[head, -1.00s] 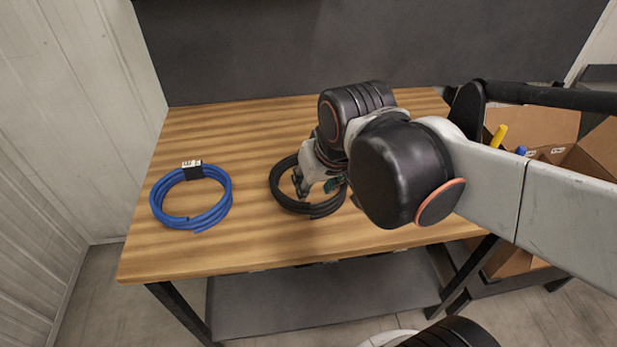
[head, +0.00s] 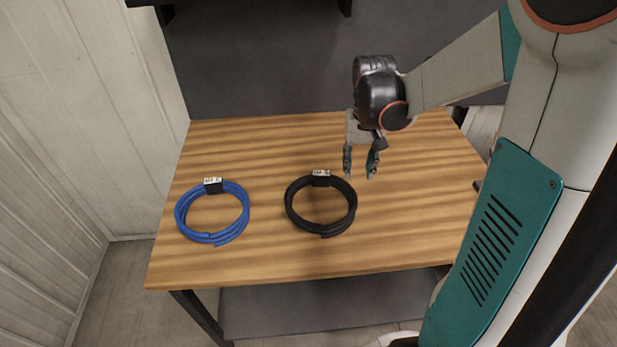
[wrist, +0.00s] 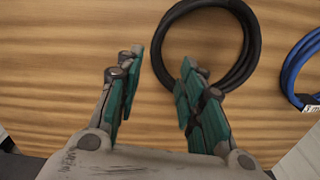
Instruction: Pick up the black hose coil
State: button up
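The black hose coil (head: 325,231) lies flat on the wooden table, with a black band and white label at its far side. My gripper (head: 360,170) is above the table at the coil's far right side, fingers pointing down. Its two fingers are apart with nothing between them. In the wrist view my gripper (wrist: 158,78) is open, and the black coil (wrist: 252,40) lies below and beyond it, mostly to the right. The right finger overlaps part of the ring in that view. The coil's label is not visible there.
A blue hose coil (head: 214,239) with a white label lies on the table (head: 270,260) to the left of the black one. It also shows at the right edge of the wrist view (wrist: 288,75). A dark panel (head: 260,70) stands behind the table. The left table area is otherwise clear.

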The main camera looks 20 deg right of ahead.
aim_at(354, 197)
notch_tip(354, 197, down, 9)
jog(key=b, duration=0.2)
jog(key=shift+r+b, duration=0.15)
jog(key=shift+b, duration=0.25)
notch_tip(354, 197, down, 5)
jog(key=shift+w+d+f+b, duration=0.1)
jog(key=shift+w+d+b, duration=0.05)
jog(key=shift+b, duration=1.1)
grip_shut()
